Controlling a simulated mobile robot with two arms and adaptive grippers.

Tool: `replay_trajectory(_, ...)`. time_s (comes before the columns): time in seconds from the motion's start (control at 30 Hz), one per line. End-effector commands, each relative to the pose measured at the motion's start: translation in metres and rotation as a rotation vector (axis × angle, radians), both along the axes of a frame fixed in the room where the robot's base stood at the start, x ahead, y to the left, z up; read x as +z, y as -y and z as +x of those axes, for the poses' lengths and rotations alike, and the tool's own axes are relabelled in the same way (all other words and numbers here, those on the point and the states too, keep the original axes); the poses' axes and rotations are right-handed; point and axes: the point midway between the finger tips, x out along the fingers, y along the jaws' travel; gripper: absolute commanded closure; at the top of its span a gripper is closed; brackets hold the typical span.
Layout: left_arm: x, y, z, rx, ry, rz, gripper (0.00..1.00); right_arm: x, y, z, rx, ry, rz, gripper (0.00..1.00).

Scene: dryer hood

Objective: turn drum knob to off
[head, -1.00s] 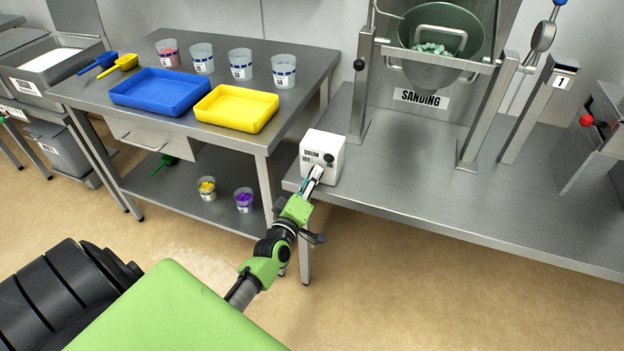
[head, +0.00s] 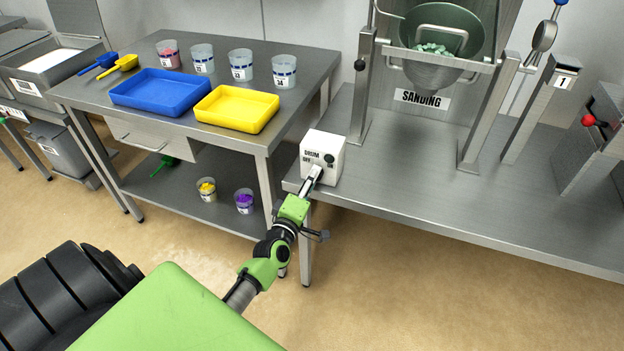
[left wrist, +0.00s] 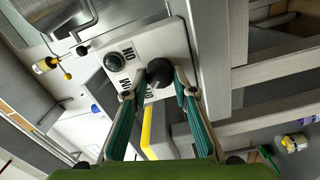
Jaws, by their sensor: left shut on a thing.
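The white drum control box (head: 313,148) stands at the left front corner of the right-hand steel bench. It is lettered DRUM, OFF and ON and has a dark green round button (head: 329,158). My left gripper (head: 315,172) is at its front face. In the left wrist view the fingers of my left gripper (left wrist: 161,80) are closed on the black drum knob (left wrist: 160,72), one on each side. The round button (left wrist: 115,62) is beside them there. In the head view the gripper hides the knob, so its pointing direction cannot be told. My right gripper is out of view.
A steel table (head: 220,150) with a blue tray (head: 162,92), a yellow tray (head: 237,108) and several cups stands to the left. The SANDING drum (head: 440,45) and its posts stand behind the box. The bench (head: 430,200) right of the box is clear.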

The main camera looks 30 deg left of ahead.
Motion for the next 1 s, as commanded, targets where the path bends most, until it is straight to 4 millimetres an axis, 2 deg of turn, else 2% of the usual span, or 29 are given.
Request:
replay_trajectory(0.03, 0.000, 0.000, 0.000, 0.001, 0.001, -0.003, 0.96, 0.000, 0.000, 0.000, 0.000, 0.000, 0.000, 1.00)
replay_trajectory(0.07, 0.000, 0.000, 0.000, 0.001, 0.001, -0.003, 0.70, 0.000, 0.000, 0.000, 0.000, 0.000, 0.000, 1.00)
replay_trajectory(0.1, 0.000, 0.000, 0.000, 0.001, 0.001, -0.003, 0.59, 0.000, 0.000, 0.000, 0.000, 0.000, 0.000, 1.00)
replay_trajectory(0.13, 0.000, 0.000, 0.000, 0.001, 0.001, -0.003, 0.58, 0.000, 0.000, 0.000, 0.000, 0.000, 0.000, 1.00)
replay_trajectory(0.43, 0.000, 0.000, 0.000, 0.000, 0.000, -0.001, 0.58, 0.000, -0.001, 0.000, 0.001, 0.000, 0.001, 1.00)
replay_trajectory(0.57, -0.001, 0.002, -0.008, 0.000, -0.002, -0.001, 0.58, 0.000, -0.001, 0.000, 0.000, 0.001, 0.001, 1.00)
replay_trajectory(0.67, -0.002, 0.005, -0.022, 0.000, -0.003, -0.002, 0.58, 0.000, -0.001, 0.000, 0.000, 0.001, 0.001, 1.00)
replay_trajectory(1.0, -0.001, 0.021, -0.089, 0.001, -0.003, -0.002, 0.58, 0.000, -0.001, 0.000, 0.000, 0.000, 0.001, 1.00)
